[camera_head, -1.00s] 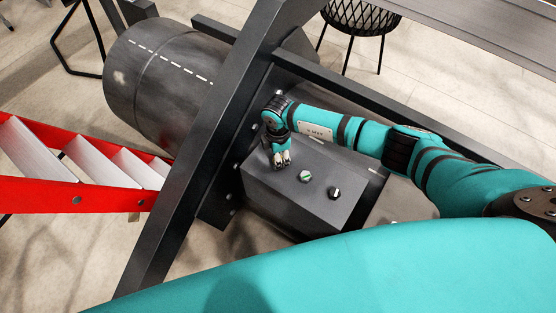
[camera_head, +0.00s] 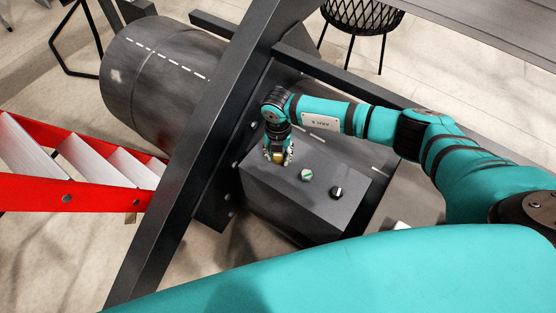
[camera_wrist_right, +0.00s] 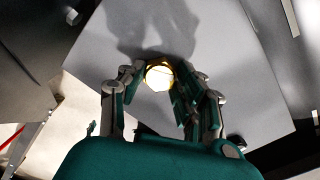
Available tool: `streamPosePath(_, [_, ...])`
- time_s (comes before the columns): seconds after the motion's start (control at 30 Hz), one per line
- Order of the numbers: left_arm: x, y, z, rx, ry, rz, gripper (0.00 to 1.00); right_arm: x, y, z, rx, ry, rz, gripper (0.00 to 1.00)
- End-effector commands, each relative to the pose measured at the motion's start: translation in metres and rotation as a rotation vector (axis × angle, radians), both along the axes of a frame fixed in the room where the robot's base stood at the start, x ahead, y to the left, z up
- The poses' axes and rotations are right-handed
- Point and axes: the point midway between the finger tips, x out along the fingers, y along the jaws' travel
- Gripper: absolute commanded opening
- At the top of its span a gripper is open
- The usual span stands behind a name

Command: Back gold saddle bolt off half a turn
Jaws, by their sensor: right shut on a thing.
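The gold saddle bolt (camera_wrist_right: 159,76) sits on the grey saddle block and shows as a bright gold-rimmed head in the right wrist view. In the head view a bit of gold (camera_head: 279,158) shows under my right gripper (camera_head: 279,155). My right gripper also shows in the right wrist view (camera_wrist_right: 160,80), with its fingers on both sides of the bolt head, shut on it. The saddle block (camera_head: 300,205) has two more bolts on its top: a green-marked one (camera_head: 306,175) and a dark one with a pale face (camera_head: 337,192). My left gripper is not in view.
A dark diagonal beam (camera_head: 205,150) stands just left of the block. A large grey pontoon float (camera_head: 160,85) lies behind it. A red ladder (camera_head: 75,193) is at the left, and a black wire stool (camera_head: 362,18) is at the back.

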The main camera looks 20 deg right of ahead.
Motion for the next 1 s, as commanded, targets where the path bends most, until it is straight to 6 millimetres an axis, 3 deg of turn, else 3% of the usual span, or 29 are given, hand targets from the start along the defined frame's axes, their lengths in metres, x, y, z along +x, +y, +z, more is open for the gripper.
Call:
streamPosePath(0.17, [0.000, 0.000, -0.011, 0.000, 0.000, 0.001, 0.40, 0.001, 0.000, 0.000, 0.000, -0.003, 0.211, 0.05])
streamPosePath(0.53, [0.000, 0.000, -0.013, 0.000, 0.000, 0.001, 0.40, 0.001, 0.000, 0.000, 0.000, -0.003, 0.275, 0.05])
streamPosePath(0.77, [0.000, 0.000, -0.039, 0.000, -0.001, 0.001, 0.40, 0.002, 0.000, -0.003, -0.001, -0.006, 0.699, 0.05])
streamPosePath(0.8, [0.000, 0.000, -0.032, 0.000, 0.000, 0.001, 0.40, 0.001, 0.000, 0.002, 0.001, -0.003, 0.681, 0.38])
streamPosePath(0.9, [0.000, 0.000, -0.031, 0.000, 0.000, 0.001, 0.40, 0.001, 0.000, 0.002, 0.002, -0.002, 0.676, 0.50])
streamPosePath(1.0, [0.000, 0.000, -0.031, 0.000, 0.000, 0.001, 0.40, 0.001, 0.000, 0.001, 0.001, -0.002, 0.675, 0.50])
